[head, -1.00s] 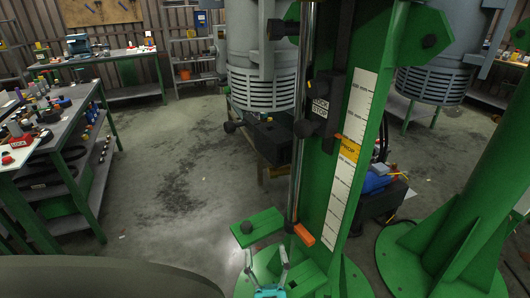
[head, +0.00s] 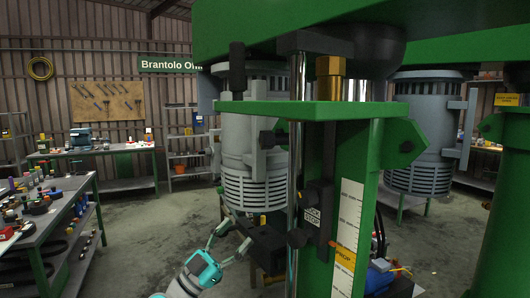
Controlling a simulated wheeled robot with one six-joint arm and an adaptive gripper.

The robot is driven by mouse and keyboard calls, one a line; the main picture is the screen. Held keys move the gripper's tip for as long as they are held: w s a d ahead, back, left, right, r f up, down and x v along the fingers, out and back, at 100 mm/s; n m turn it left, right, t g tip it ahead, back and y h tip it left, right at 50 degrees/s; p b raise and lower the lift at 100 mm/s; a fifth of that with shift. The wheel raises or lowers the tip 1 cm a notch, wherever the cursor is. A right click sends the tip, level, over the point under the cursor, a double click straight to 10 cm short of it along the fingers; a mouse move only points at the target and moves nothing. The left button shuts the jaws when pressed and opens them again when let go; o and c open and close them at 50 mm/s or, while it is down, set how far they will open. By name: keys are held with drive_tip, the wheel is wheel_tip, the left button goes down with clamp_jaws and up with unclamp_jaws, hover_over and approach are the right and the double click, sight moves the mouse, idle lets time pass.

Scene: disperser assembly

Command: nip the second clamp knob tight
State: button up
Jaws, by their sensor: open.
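My gripper (head: 240,231) is open, with its two grey fingers pointing up and right from the teal wrist. It is in front of the left end of a black box (head: 266,246) under the grey motor. I cannot tell which is the second clamp knob. The fingers appear apart from the lower column knob, and nothing is visible between them.
The green column with a white scale (head: 346,225) and a steel rod (head: 294,180) stands right of the gripper. A grey motor (head: 254,150) hangs behind it. A cluttered bench (head: 60,220) is at left. Open floor (head: 140,235) lies between.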

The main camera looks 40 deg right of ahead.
drive_tip(key=w+d+r+m+g+y, duration=0.1)
drive_tip(key=w+r+g+y, duration=0.3)
drive_tip(key=r, duration=0.9)
drive_tip(key=n+t+y, duration=0.1)
drive_tip(key=t+y, duration=0.1)
drive_tip(key=y, duration=0.2)
approach(262, 133)
drive_tip(key=x, duration=1.1)
drive_tip(key=shift+d, duration=0.15)
drive_tip(key=c, duration=1.1)
